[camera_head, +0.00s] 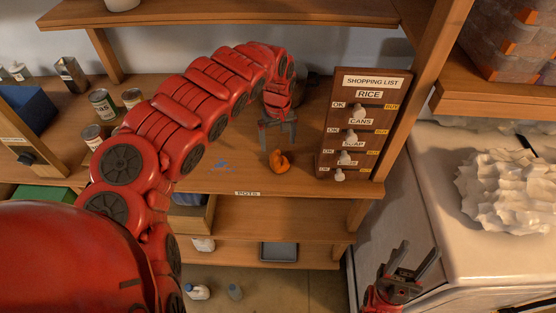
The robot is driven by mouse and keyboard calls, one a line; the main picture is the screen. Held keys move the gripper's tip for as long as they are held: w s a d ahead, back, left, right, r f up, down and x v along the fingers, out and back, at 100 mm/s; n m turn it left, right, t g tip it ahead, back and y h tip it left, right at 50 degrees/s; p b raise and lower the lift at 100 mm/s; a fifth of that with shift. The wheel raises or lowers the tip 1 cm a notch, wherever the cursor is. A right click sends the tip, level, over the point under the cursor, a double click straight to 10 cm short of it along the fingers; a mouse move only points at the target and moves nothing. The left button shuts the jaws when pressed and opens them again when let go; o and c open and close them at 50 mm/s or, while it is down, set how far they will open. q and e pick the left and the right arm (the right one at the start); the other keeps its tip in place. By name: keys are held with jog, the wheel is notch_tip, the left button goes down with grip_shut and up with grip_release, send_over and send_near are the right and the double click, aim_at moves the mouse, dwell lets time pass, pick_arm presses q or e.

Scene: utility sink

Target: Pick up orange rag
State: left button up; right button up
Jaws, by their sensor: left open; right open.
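The orange rag (279,162) is a small crumpled lump on the wooden shelf top, left of the shopping list board. My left gripper (277,146) reaches in from the left on its red arm and points down. It is open, with its fingertips just above and behind the rag in the picture; I cannot tell whether they touch it. My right gripper (413,258) is at the lower right, open and empty, pointing up beside the white sink unit.
The shopping list board (365,125) stands right of the rag. Cans (103,104) and a blue bin (27,110) sit at the left. A white crumpled heap (508,190) lies on the white sink unit (430,165). The shelf left of the rag is mostly clear.

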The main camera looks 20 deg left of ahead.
aim_at(278, 160)
pick_arm(q)
jog(key=shift+s+f, duration=0.2)
jog(key=shift+f, duration=1.1)
jog(key=shift+w+f+p, duration=0.2)
jog(key=shift+f+p, duration=0.1)
jog(key=shift+f, duration=0.05)
jog(key=shift+d+f+p, duration=0.15)
jog(key=shift+f+p, duration=0.4)
jog(key=shift+f, duration=0.25)
jog(key=shift+f+p, duration=0.3)
jog(key=shift+f, duration=0.6)
jog(key=shift+w+f, duration=0.15)
jog(key=shift+f, duration=0.4)
